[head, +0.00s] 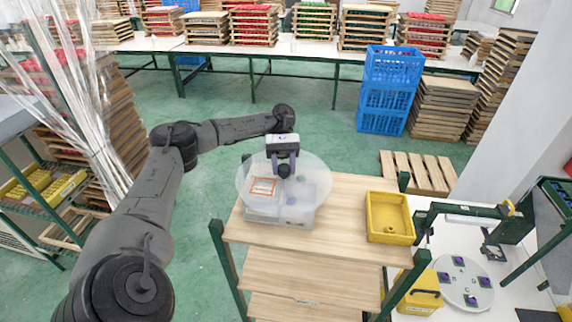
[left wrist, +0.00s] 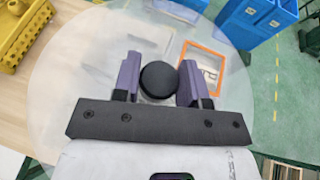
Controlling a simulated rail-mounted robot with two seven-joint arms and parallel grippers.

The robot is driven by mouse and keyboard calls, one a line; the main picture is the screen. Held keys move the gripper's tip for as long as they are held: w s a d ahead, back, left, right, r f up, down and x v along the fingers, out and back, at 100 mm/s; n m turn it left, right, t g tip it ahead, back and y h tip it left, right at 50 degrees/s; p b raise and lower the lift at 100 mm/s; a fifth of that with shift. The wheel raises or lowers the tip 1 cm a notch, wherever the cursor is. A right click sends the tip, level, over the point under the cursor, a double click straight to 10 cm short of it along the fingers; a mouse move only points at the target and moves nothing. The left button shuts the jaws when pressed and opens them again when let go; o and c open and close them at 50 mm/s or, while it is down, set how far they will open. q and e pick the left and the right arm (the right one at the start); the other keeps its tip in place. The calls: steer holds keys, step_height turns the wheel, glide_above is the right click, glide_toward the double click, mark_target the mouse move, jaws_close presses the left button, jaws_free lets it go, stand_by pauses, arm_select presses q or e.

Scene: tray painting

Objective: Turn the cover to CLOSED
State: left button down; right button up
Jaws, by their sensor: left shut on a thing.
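The cover (head: 318,180) is a translucent round disc on a pale box (head: 262,216) on the wooden table. An orange-framed window (head: 263,186) lies on its front left in the head view and right of the knob (left wrist: 159,78) in the left wrist view. The knob is black, round and central on the cover (left wrist: 60,85). My left gripper (head: 284,168) reaches down from above and is shut on the knob; its purple fingers flank it in the left wrist view (left wrist: 158,82). Any lettering in the window is too small to read. My right gripper is out of view.
A yellow tray (head: 390,217) stands right of the cover on the table (head: 330,240). A white disc with purple pieces (head: 463,282) lies lower right, beside a yellow container (head: 420,296). Blue crates (head: 388,90) and a pallet (head: 417,172) stand behind on the floor.

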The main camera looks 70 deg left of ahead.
mark_target(287, 168)
arm_select(q)
steer(key=c, duration=0.9)
jaws_free()
steer(key=shift+o, duration=1.2)
steer(key=shift+r, duration=0.1)
step_height(287, 168, up, 4)
steer(key=p, duration=0.3)
steer(key=shift+r, duration=0.2)
steer(key=shift+w+d+f+b, duration=0.15)
steer(key=shift+w+d+b, duration=0.1)
steer(key=shift+d+b, duration=0.35)
steer(key=w+d+r+b, duration=0.3)
steer(key=d+r, duration=0.3)
steer(key=d, duration=0.3)
steer(key=shift+w+d+r, duration=0.15)
steer(key=shift+w+r, duration=0.15)
steer(key=shift+w, duration=0.55)
